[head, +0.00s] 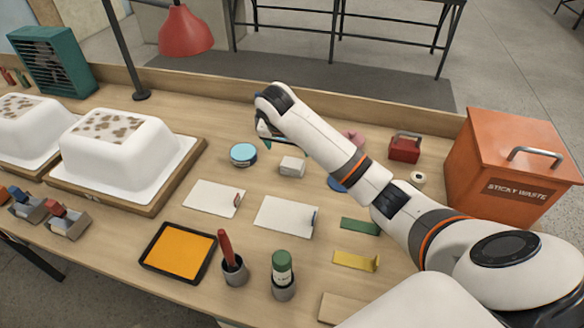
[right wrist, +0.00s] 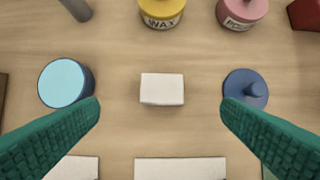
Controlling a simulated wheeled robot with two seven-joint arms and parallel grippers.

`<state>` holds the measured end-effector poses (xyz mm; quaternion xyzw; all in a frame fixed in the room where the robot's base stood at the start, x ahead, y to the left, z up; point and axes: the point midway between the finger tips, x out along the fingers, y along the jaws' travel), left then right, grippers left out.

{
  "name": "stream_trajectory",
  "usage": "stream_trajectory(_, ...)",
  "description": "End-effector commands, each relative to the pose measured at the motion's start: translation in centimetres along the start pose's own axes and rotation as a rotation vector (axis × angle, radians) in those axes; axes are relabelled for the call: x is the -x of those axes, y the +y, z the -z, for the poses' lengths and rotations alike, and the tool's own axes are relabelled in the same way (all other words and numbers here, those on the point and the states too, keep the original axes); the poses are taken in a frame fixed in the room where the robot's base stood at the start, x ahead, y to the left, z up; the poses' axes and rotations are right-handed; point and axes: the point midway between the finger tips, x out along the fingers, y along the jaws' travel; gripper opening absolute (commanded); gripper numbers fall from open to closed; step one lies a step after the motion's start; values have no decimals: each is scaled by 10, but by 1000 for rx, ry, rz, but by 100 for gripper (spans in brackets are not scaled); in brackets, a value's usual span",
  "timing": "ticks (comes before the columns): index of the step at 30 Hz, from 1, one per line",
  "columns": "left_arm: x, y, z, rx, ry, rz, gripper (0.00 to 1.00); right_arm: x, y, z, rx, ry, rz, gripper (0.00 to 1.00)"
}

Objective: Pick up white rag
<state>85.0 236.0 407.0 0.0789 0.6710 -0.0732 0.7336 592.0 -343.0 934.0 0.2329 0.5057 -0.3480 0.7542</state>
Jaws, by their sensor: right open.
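The white rag (head: 291,166) is a small folded block lying flat on the wooden table, right of a round blue tin. In the right wrist view the rag (right wrist: 162,86) lies near the middle, below and between my fingers' line of reach. My right gripper (right wrist: 160,103) is open, with its green ridged fingers spread wide to either side of the rag and not touching it. In the head view the right gripper (head: 268,131) hangs above the table behind the rag, its fingers mostly hidden by the wrist. My left gripper is not in view.
A light blue tin (right wrist: 66,83) and a blue knobbed lid (right wrist: 245,90) flank the rag. Yellow wax (right wrist: 162,10) and pink (right wrist: 242,10) containers stand behind it. White cards (head: 286,216) lie in front. An orange waste bin (head: 510,165) stands right.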

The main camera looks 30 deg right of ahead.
Motion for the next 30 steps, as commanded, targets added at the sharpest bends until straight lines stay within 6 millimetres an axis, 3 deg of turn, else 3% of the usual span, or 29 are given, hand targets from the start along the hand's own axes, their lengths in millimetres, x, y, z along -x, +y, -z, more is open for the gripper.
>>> stream_trajectory(6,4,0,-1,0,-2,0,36,-38,-2,0,0,1,4,87)
stream_trajectory(16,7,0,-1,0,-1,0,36,-68,-2,0,0,1,4,87)
stream_trajectory(22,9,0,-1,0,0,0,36,-99,-3,1,0,1,3,87)
stream_trajectory(30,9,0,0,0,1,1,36,-111,-2,1,0,0,0,87)
